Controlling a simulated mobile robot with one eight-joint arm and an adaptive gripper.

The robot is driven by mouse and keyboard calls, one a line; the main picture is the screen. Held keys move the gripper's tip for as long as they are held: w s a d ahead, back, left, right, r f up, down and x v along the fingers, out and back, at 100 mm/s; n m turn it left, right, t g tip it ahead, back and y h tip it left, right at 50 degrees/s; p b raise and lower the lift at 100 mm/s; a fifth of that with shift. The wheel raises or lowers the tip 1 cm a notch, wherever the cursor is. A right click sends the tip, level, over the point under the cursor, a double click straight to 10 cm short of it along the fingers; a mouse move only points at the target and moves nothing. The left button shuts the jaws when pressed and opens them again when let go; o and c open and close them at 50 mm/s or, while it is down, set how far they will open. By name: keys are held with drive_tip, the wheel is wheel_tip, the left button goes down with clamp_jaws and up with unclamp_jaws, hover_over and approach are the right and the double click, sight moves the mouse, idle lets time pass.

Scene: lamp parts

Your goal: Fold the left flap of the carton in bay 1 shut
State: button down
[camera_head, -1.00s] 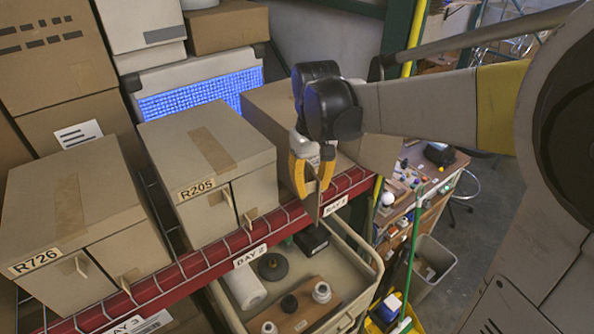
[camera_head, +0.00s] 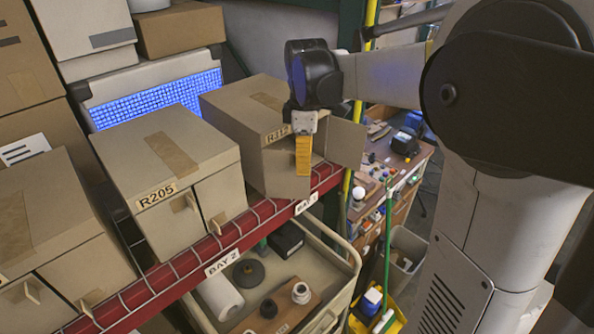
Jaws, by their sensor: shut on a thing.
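The carton in bay 1 (camera_head: 240,118) is a brown box with tape on top and a label that my gripper partly covers. Its left flap (camera_head: 285,178) shows its broad face at the front and still angles outward from the opening. My gripper (camera_head: 304,158), with yellow fingers, is shut on this flap near its free right edge. The fingers hide part of the edge and whatever they pinch there. The right flap (camera_head: 346,142) stands open out to the right. A dark gap shows between the flaps.
The carton R205 (camera_head: 160,160) stands to the left with its flaps shut. The red shelf edge (camera_head: 240,232) runs below. A cart (camera_head: 335,268) with parts stands in front, and a workbench (camera_head: 405,175) lies to the right behind a green pole.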

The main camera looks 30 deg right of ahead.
drive_tip(key=shift+w+d+n+b, duration=0.15)
drive_tip(key=shift+w+d+n, duration=0.2)
drive_tip(key=shift+w+n, duration=0.35)
drive_tip(key=shift+w+d+n+b, duration=0.2)
drive_tip(key=shift+w+d+n, duration=0.2)
drive_tip(key=shift+w+n, duration=0.3)
drive_tip(key=shift+w+d+n+b, duration=0.15)
drive_tip(key=shift+w+d+n, duration=0.2)
drive_tip(key=shift+w+n, duration=0.35)
drive_tip(key=c, duration=1.1)
unclamp_jaws()
drive_tip(key=shift+w, duration=0.15)
wheel_tip(320, 180, up, 12)
